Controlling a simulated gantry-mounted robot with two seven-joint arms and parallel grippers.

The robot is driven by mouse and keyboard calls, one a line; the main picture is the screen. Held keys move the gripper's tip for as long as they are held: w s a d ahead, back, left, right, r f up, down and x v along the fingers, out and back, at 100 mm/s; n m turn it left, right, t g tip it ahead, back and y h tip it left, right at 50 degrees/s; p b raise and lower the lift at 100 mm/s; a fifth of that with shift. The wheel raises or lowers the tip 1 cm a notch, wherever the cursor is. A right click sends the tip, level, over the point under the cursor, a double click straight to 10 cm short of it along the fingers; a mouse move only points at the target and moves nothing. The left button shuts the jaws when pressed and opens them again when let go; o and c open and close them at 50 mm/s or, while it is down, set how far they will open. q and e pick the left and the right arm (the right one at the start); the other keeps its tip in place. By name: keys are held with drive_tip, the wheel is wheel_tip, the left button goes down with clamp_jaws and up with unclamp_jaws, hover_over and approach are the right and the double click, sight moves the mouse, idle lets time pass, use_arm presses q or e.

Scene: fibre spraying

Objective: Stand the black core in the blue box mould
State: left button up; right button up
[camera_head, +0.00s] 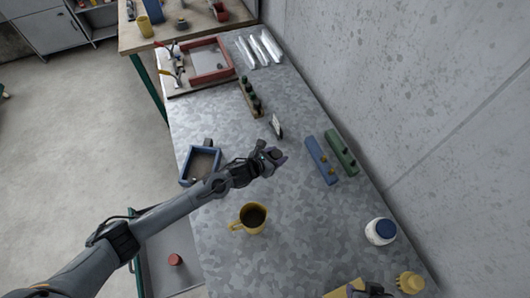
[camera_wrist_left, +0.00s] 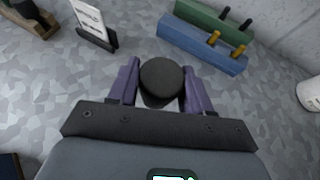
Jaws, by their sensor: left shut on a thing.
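My left gripper (camera_head: 277,156) is shut on the black core (camera_wrist_left: 161,80), a dark round cylinder. In the left wrist view the core sits between the two purple fingers of my left gripper (camera_wrist_left: 160,92). The gripper and core are over the middle of the metal table, right of the mould; their height above it is hard to judge. The blue box mould (camera_head: 186,164) is an open-topped box with a brownish inside, near the table's left edge. A dark part at the bottom edge (camera_head: 372,290) may be my right gripper; its jaws are not clear.
A yellow mug (camera_head: 252,218) stands in front of my left arm. Blue (camera_head: 321,160) and green (camera_head: 342,152) blocks with pegs lie to the right. A small white card (camera_head: 277,125) stands behind the gripper. A white jar (camera_head: 380,231) stands front right. A dark block (camera_head: 208,142) touches or nears the mould's back.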

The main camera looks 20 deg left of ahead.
use_arm(q)
drive_tip(key=w+a+f+b, duration=0.4)
drive_tip(key=shift+w+a, duration=0.1)
drive_tip(key=shift+a, duration=0.25)
use_arm(e)
wheel_tip(320, 180, down, 5)
drive_tip(key=shift+w+f, duration=0.1)
use_arm(q)
drive_tip(key=shift+w+a+f+b, duration=0.25)
drive_tip(key=shift+w+a+b, duration=0.05)
drive_tip(key=shift+a, duration=0.05)
use_arm(e)
drive_tip(key=shift+f, duration=0.25)
use_arm(q)
drive_tip(key=shift+f+b, duration=1.3)
drive_tip(key=shift+f, duration=0.65)
use_arm(e)
drive_tip(key=shift+f, duration=1.3)
use_arm(q)
drive_tip(key=shift+f, duration=0.1)
use_arm(e)
drive_tip(key=shift+f, duration=0.1)
use_arm(q)
drive_tip(key=shift+f+b, duration=0.15)
drive_tip(key=shift+b, duration=0.15)
use_arm(e)
drive_tip(key=shift+f, duration=0.15)
use_arm(q)
drive_tip(key=o, duration=1.1)
drive_tip(key=shift+c, duration=0.2)
